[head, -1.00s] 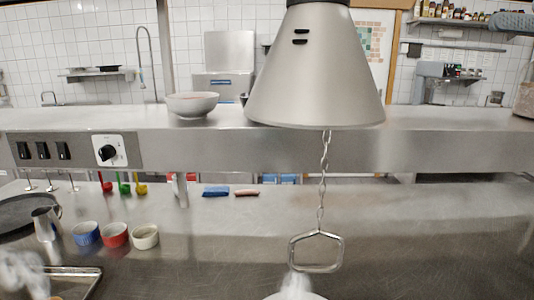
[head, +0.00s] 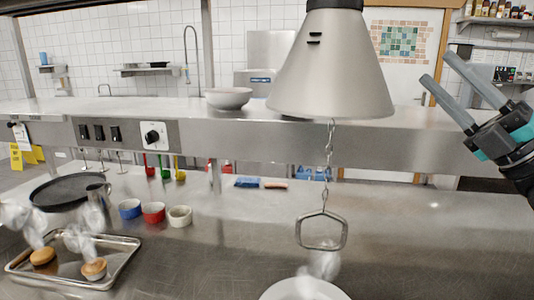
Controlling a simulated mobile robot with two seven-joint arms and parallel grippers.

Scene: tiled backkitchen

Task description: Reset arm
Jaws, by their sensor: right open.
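My right gripper (head: 458,88) shows at the right edge in the head view. Its two grey fingers are spread apart and point up and left, with nothing between them. It is in the air, in front of the upper shelf and right of the lamp shade. My left gripper is out of view.
A heat lamp (head: 330,75) hangs at centre, with a chain and metal handle (head: 322,231) below. A white plate (head: 304,289) sits at the front edge. A metal tray (head: 122,262) with buns, three small bowls and a dark round pan (head: 68,191) stand left. The counter right of the handle is clear.

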